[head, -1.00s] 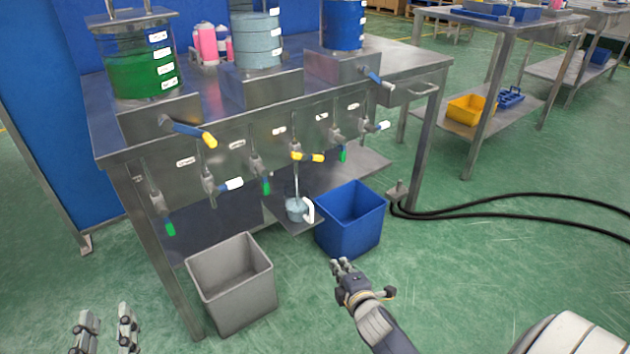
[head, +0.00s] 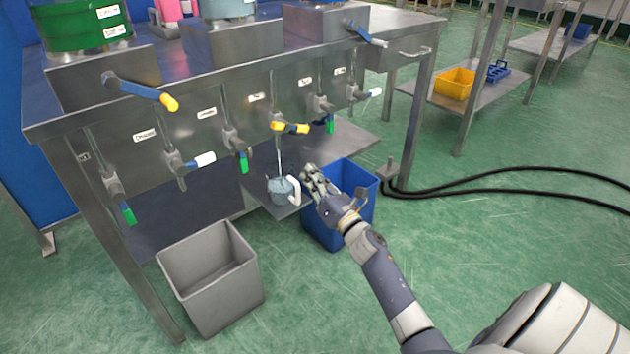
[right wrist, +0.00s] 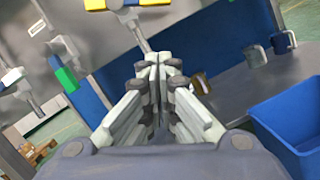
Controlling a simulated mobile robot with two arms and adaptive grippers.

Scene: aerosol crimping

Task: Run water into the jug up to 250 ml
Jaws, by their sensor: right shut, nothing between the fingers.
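The clear jug (head: 281,193) with a white handle stands on a small shelf below the row of taps. A thin stream of water (head: 279,158) runs down into it from the tap with the yellow lever (head: 290,128). The water level and scale are too small to read. My right gripper (head: 309,172) is shut and empty, just right of the jug's handle and below the yellow lever. In the right wrist view the closed fingers (right wrist: 158,75) point toward the bench, with a yellow lever (right wrist: 108,3) at the top. My left gripper is out of view.
A blue bin (head: 357,180) stands under my right forearm, and a grey bin (head: 212,275) stands at front left. Other taps with green and white levers line the bench front (head: 145,135). Black hoses (head: 480,183) lie on the floor at right.

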